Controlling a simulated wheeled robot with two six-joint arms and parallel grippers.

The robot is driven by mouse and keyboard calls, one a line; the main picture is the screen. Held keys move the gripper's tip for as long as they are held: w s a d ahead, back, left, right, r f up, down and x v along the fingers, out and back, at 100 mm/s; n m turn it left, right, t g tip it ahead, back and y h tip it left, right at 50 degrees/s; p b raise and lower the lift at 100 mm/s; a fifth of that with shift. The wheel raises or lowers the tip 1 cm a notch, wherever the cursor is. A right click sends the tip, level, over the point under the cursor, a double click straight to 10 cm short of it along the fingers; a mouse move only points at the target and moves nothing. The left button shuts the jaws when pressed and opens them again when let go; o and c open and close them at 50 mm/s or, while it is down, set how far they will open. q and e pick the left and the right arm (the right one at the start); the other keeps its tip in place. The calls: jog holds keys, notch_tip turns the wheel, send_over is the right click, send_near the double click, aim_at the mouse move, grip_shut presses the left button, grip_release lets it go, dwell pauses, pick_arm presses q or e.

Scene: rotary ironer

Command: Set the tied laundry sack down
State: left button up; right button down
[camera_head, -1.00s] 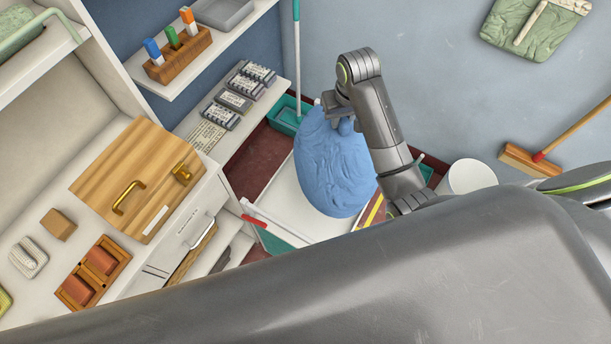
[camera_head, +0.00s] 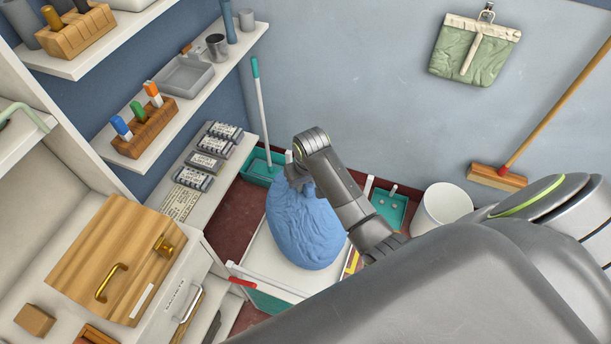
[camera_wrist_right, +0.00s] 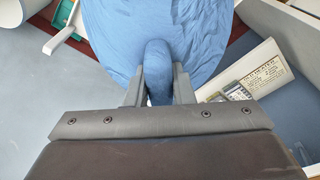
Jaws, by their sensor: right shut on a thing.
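The blue tied laundry sack (camera_head: 305,230) hangs or rests upright over a white flat platform (camera_head: 268,262) near the floor. I cannot tell whether its underside touches the platform. My right gripper (camera_head: 297,178) is at the top of the sack, shut on its tied neck. In the right wrist view the neck (camera_wrist_right: 157,72) sits between the two fingers, and the sack's body (camera_wrist_right: 160,25) fills the upper middle. My left gripper is not in view.
A white bin (camera_head: 442,207) and a teal tray (camera_head: 388,207) stand right of the sack. A mop (camera_head: 261,110) stands behind in a teal tray. The counter with a wooden box (camera_head: 115,262) is at left. A broom (camera_head: 497,177) leans on the wall.

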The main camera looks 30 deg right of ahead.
jog(key=shift+w+f, duration=0.1)
jog(key=shift+f, duration=1.1)
jog(key=c, duration=1.3)
grip_release()
jog(key=shift+s, duration=0.2)
jog(key=shift+o, duration=0.2)
jog(key=r, duration=0.4)
jog(key=s+r+b, duration=0.1)
jog(key=r, duration=0.3)
jog(key=r+b, duration=0.1)
jog(key=r, duration=0.3)
jog(key=shift+s, duration=0.4)
